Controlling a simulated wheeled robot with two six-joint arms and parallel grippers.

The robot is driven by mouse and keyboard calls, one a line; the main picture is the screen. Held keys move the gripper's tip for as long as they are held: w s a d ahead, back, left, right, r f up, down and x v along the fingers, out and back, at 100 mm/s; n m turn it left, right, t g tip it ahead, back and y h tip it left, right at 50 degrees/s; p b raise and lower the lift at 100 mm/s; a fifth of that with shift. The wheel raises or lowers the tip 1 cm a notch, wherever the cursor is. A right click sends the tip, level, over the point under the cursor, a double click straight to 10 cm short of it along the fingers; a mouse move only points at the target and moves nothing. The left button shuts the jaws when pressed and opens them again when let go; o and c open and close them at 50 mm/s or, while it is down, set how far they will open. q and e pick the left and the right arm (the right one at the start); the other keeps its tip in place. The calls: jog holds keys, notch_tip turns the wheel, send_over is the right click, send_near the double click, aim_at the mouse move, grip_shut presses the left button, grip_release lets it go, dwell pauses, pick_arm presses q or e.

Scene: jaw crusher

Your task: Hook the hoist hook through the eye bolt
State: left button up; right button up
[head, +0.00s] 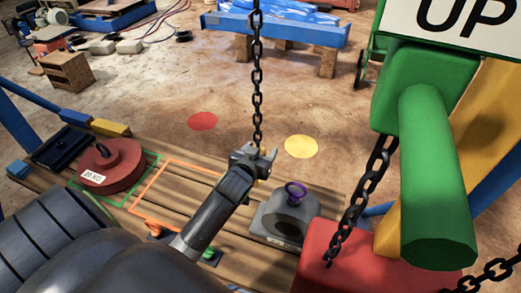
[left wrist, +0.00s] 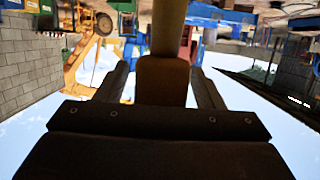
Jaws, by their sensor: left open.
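A dark hoist chain (head: 257,75) hangs from the top of the head view down to my left gripper (head: 262,155). The gripper is open around the chain's lower end. The hook itself is mostly hidden by the gripper; a small yellowish bit shows just below the jaws. In the left wrist view, a tan and brown piece (left wrist: 162,80) stands between the spread fingers; I cannot tell if they touch it. A purple eye bolt (head: 296,192) stands on a grey block (head: 285,220), right of and below the gripper. My right gripper is not in view.
A red 20 KG weight (head: 112,172) sits in a green outline on the wooden deck, left. An orange outline (head: 150,190) is beside it. A red block (head: 340,250), a slack chain (head: 365,195) and a large green part (head: 432,150) crowd the right.

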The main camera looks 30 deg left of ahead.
pick_arm(q)
grip_shut()
dwell(0.5)
